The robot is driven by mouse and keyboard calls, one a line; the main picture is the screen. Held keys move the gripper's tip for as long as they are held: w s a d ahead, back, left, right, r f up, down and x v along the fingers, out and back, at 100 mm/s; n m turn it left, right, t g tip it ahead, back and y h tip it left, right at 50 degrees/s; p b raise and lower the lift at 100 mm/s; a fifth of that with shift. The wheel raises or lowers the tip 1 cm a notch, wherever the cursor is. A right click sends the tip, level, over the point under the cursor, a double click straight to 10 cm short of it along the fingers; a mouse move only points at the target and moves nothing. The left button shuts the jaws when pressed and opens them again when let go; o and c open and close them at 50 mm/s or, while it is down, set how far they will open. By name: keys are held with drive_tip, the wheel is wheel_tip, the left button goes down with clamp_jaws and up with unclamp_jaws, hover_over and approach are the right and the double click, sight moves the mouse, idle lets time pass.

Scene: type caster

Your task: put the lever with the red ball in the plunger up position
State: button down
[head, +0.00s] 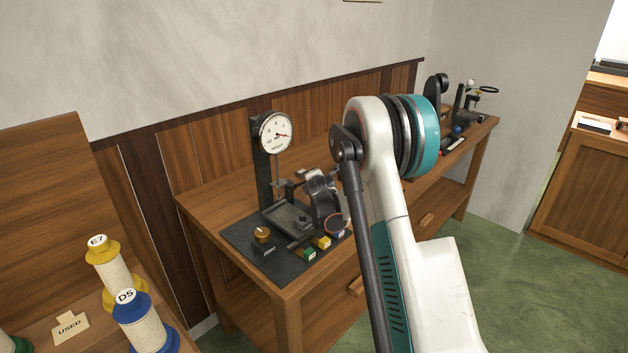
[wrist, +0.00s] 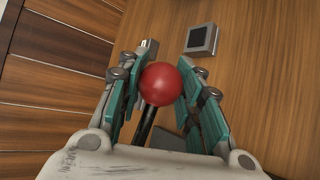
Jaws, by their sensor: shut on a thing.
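The red ball (wrist: 161,83) is the end of a lever with a dark rod (wrist: 145,124). In the wrist view it sits between the two teal finger pads of my gripper (wrist: 158,75), which is shut on it. The rod runs down from the ball toward my palm side of the picture. In the head view my gripper (head: 325,203) is at the right side of a bench device with a dark column and a round white dial (head: 277,133). The ball and lever are hidden there behind my gripper and arm. The plunger's position cannot be made out.
The device stands on a dark mat (head: 240,240) on a wooden bench (head: 205,196). An orange-brown knob (head: 263,235), a green block (head: 309,253) and a yellow block (head: 323,242) are near its front. Spools (head: 140,325) stand at lower left. More equipment (head: 465,105) is at the bench's far end.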

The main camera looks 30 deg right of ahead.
drive_tip(key=shift+s+f, duration=0.1)
drive_tip(key=shift+f, duration=0.05)
drive_tip(key=c, duration=1.1)
unclamp_jaws()
drive_tip(key=v, duration=1.2)
drive_tip(key=shift+a, duration=0.15)
